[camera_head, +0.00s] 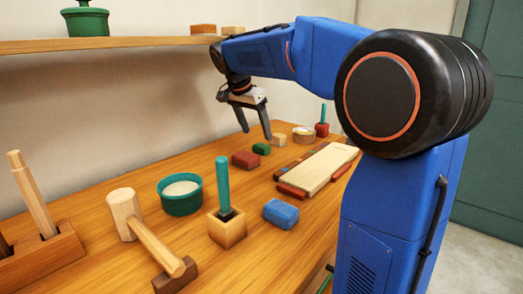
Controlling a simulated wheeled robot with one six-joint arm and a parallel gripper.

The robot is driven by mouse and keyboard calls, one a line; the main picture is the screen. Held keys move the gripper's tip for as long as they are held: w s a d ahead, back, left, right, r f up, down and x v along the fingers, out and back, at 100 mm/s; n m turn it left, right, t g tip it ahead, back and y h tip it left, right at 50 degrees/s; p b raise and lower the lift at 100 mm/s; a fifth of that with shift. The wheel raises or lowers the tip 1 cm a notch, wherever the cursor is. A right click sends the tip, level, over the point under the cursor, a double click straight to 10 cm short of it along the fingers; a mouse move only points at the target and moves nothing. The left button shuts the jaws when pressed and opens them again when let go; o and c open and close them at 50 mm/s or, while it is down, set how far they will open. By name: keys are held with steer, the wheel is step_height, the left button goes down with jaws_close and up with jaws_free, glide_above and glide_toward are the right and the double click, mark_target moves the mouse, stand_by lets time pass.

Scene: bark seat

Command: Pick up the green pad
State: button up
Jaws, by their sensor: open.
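The green pad (261,149) is a small dark green block. It lies on the wooden bench, just behind and to the right of a dark red block (245,160). My gripper (256,134) points down with its two fingers spread and nothing between them. In the picture its fingertips are just above the green pad, apart from it as far as I can see. The exact height gap cannot be told from this one view.
A tan block (279,140) and a tape-like ring (303,134) stand right of the green pad. A pale board (320,168), blue block (281,213), teal-handled tool (222,185), green bowl (180,194) and mallet (150,238) are nearer. A shelf (120,44) runs above.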

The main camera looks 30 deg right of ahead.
mark_target(261, 145)
steer(key=shift+x, duration=3.3)
steer(key=shift+w, duration=0.1)
steer(key=c, duration=1.2)
